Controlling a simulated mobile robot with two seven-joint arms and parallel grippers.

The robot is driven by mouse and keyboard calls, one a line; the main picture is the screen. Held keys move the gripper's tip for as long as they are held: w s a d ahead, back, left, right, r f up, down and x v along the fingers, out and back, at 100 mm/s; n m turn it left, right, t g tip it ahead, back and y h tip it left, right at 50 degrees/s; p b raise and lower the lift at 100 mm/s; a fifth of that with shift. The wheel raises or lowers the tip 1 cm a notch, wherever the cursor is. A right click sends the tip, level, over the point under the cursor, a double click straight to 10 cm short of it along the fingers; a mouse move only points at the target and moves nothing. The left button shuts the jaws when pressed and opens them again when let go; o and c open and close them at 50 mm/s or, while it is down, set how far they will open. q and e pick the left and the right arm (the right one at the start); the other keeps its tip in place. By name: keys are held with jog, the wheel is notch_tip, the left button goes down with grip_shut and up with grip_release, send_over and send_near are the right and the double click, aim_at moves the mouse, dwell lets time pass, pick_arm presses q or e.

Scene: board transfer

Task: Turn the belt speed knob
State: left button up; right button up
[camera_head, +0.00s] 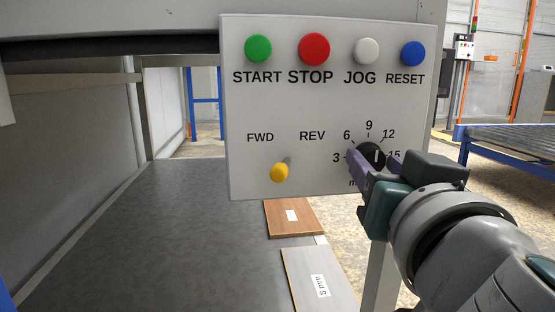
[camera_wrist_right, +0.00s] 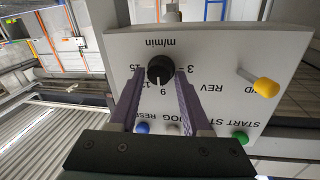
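The belt speed knob (camera_head: 376,153) is black and round with a white pointer line, on the lower right of a light grey control panel (camera_head: 300,105). Its scale reads 3, 6, 9, 12, 15, and the line points at about 9. The knob also shows in the right wrist view (camera_wrist_right: 160,70). My right gripper (camera_head: 375,160) has its purple fingers on either side of the knob. In the right wrist view the fingers (camera_wrist_right: 160,78) stand apart with narrow gaps beside the knob; contact is not clear. My left gripper is not in view.
Above the knob are green, red, white and blue buttons (camera_head: 413,53). A yellow-tipped FWD/REV lever (camera_head: 279,172) sits to its left. Below the panel lie a brown board (camera_head: 285,228) and a grey board (camera_head: 300,275). A roller conveyor (camera_head: 510,140) stands at the right.

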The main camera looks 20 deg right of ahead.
grip_shut()
dwell(0.4)
jog(key=n+b, duration=0.1)
jog(key=n, duration=0.3)
jog(key=shift+f+t, duration=0.2)
jog(key=shift+t, duration=0.2)
jog(key=n+t+b, duration=0.1)
jog(key=n, duration=0.5)
jog(key=shift+f+b, duration=0.1)
jog(key=shift+b, duration=0.25)
jog(key=n, duration=0.2)
jog(key=n+t+y, duration=0.1)
jog(key=n, duration=0.2)
jog(key=shift+d+y, duration=0.1)
jog(key=shift+y, duration=0.2)
jog(key=shift+n+y, duration=0.5)
jog(key=shift+n, duration=2)
jog(key=shift+d, duration=0.1)
jog(key=shift+o, duration=2.2)
grip_release()
